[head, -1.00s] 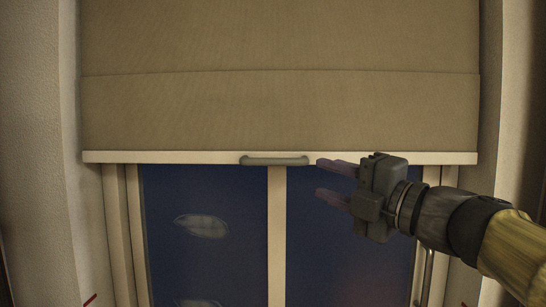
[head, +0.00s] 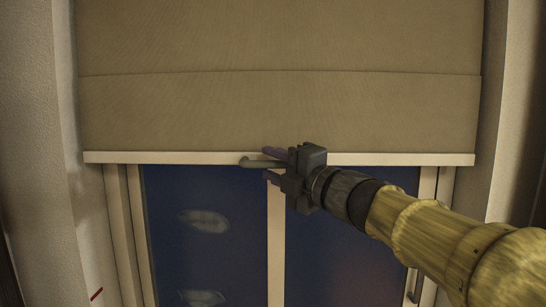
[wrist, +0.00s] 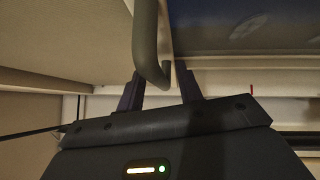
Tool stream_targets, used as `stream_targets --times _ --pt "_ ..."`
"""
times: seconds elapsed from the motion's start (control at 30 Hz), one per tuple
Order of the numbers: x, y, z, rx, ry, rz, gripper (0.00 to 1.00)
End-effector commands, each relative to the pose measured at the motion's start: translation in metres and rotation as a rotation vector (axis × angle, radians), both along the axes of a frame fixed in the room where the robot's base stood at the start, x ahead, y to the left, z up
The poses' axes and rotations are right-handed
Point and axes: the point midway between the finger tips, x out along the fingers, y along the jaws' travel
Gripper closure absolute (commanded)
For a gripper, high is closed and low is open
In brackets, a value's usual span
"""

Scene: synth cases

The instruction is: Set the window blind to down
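The window blind (head: 270,105) is a tan fabric shade covering the upper part of the window, with the glass below it bare. A pale bar (head: 160,157) runs along its bottom edge. A grey handle (head: 248,162) is fixed at the middle of that bar; my gripper hides its right part. My gripper (head: 267,165) is at the handle, one finger above it and one below. In the wrist view, the handle (wrist: 146,45) reaches between the two spread fingers of my gripper (wrist: 160,74). The fingers look open, with gaps beside the handle.
Dark blue window panes (head: 205,255) with a pale centre post (head: 276,230) lie below the blind. White wall sides (head: 45,130) flank the window. A small metal handle (head: 414,285) is on the window frame at lower right, near my arm. A red mark (head: 97,294) is at lower left.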

Motion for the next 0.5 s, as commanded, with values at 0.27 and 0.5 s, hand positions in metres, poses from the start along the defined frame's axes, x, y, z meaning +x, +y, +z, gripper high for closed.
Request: stream_targets --times 0.27,0.5 --pt "0.0063 0.0062 0.0005 0.0 0.0 0.0 0.64" --pt "0.0061 0.0055 0.0005 0.0 0.0 -0.001 0.9"
